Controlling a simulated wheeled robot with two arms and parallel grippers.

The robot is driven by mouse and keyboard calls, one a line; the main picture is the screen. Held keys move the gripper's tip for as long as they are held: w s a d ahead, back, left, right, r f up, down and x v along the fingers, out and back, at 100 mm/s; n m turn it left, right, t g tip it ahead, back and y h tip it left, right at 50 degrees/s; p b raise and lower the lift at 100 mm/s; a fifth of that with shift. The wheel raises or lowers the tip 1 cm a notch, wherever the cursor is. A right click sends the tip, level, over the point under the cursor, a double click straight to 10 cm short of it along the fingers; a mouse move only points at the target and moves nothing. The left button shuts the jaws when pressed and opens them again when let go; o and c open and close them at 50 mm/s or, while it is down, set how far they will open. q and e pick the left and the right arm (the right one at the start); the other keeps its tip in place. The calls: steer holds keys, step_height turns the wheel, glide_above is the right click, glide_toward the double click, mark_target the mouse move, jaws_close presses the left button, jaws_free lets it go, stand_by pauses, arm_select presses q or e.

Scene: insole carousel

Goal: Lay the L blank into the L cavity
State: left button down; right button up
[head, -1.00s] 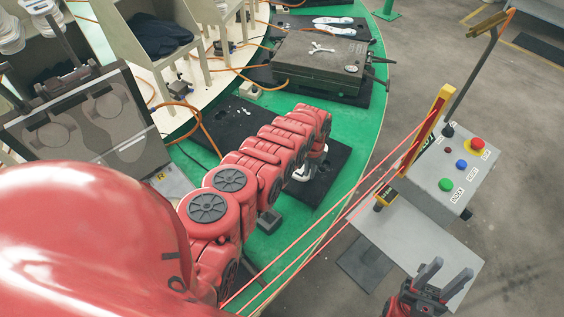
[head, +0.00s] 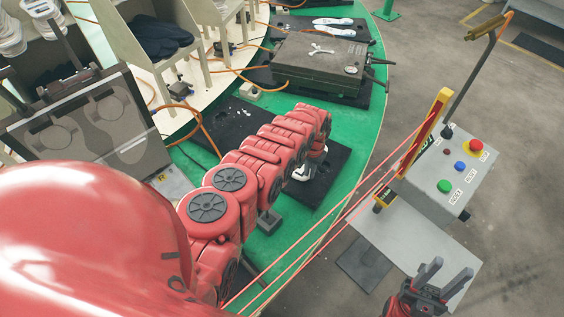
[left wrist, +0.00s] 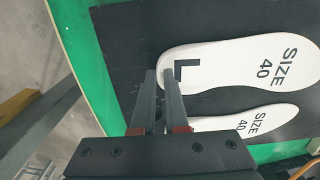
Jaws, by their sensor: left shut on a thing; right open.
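The L blank (left wrist: 240,62) is a white insole marked "L" and "SIZE 40", on a black mat in the left wrist view. My left gripper (left wrist: 160,78) is shut on its heel edge, beside the printed L. A second white insole marked "SIZE 40" (left wrist: 250,122) is next to it, its heel end partly behind the gripper. An open grey mould half with foot-shaped outlines (head: 88,122) stands at the left; I cannot tell which outline is L. My right gripper (head: 430,274) is open and empty.
A closed grey mould (head: 318,65) sits on the green carousel (head: 368,115), with white insoles (head: 325,30) behind it. Orange hoses (head: 205,130) lie around the moulds. A button console (head: 445,172) stands at the right, behind red cords.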

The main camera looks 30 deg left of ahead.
arm_select(q)
steer(key=shift+r+p, duration=1.7)
steer(key=shift+r, duration=0.35)
